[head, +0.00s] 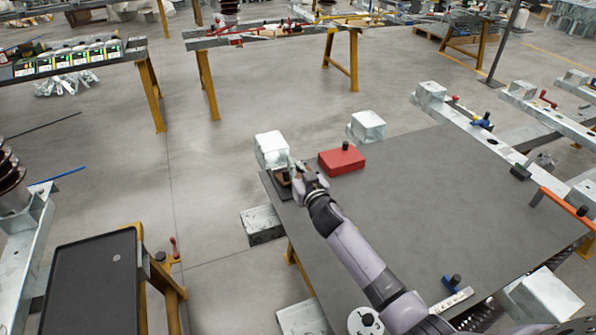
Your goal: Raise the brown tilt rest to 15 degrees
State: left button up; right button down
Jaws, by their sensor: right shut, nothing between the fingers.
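A small part of the brown tilt rest (283,178) shows at the far left corner of the grey table (450,190). My right gripper (297,172) is shut and empty, right beside the rest and partly covering it. I cannot tell whether the fingers touch the rest, and its angle is too small and hidden to read. A pale metal block (271,147) shows just behind the rest. I cannot tell whether it bears on the rest. My left gripper is not in view.
A red block with a black knob (342,160) sits on the table just right of my right gripper. The table's middle is clear. A black tray (95,285) stands on a separate yellow-legged stand at left.

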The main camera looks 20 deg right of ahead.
jog(key=b, duration=0.4)
send_over(289, 182)
jog(key=w, duration=0.3)
jog(key=shift+s+f, duration=0.1)
jog(key=shift+f, duration=0.25)
jog(key=f, duration=0.1)
jog(key=s+f+b, duration=0.1)
jog(key=shift+s+f, duration=0.25)
jog(key=shift+f, duration=0.1)
jog(key=shift+s+f, duration=0.25)
jog(key=shift+f, duration=0.05)
jog(key=shift+s+f+b, duration=0.4)
jog(key=shift+f+b, duration=0.3)
jog(key=shift+r, duration=0.1)
